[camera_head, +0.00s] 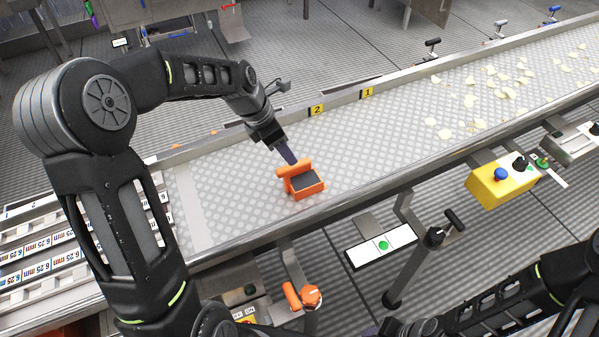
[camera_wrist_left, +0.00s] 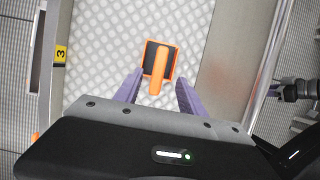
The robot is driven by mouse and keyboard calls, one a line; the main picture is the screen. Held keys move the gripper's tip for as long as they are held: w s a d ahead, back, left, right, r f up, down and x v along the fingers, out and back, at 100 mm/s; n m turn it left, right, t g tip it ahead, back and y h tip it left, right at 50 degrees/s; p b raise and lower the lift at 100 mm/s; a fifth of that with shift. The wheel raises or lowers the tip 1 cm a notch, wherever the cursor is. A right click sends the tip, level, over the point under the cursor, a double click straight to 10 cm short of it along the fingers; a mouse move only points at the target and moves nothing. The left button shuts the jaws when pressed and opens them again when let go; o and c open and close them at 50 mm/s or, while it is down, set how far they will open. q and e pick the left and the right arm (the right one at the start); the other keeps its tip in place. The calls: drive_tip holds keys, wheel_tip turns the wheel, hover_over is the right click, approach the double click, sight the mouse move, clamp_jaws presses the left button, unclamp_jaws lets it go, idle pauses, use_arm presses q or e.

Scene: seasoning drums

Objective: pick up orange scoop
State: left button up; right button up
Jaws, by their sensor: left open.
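The orange scoop (camera_head: 304,184) sits on the patterned metal conveyor surface (camera_head: 240,195), with an orange handle and a dark inside. In the left wrist view the scoop (camera_wrist_left: 158,66) lies ahead of and between the two purple fingers, its handle pointing toward the gripper. My left gripper (camera_head: 289,157) is just above and behind the scoop in the head view.
Pale chips (camera_head: 470,100) lie scattered along the conveyor's right part. Raised metal rails edge the conveyor, with yellow number tags (camera_head: 317,110) on the far one. A yellow control box (camera_head: 502,183) stands at the near side. The belt around the scoop is clear.

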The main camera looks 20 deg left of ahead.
use_arm(q)
drive_tip(key=shift+x, duration=1.35)
drive_tip(key=shift+p+x, duration=0.55)
drive_tip(key=shift+x, duration=2.1)
clamp_jaws()
